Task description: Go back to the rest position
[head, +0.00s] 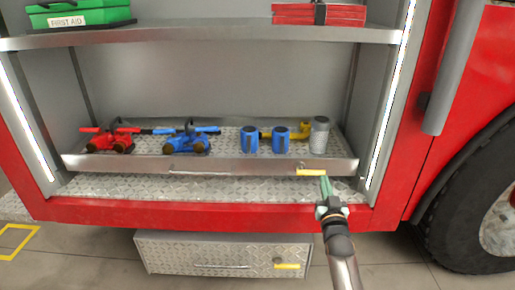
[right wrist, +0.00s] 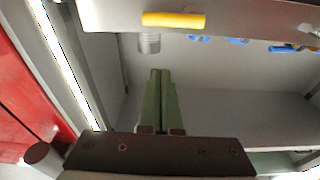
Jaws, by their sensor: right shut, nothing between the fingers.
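My right gripper (head: 325,186) has green fingers and is shut and empty. In the head view it is at the front right of the tray, just below the tray's yellow handle (head: 311,172). In the right wrist view its fingers (right wrist: 158,98) lie together, with the yellow handle (right wrist: 174,20) beyond them near the top. I cannot tell from these views whether the fingertips touch the tray front. My left gripper is not in view.
The sliding tray (head: 130,163) holds a red pump (head: 108,138), a blue pump (head: 188,138), two blue cylinders (head: 250,139), a yellow fitting (head: 304,130) and a grey cylinder (head: 319,136). A lower drawer (head: 190,252) sits below. The red truck side and wheel (head: 470,215) are at right.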

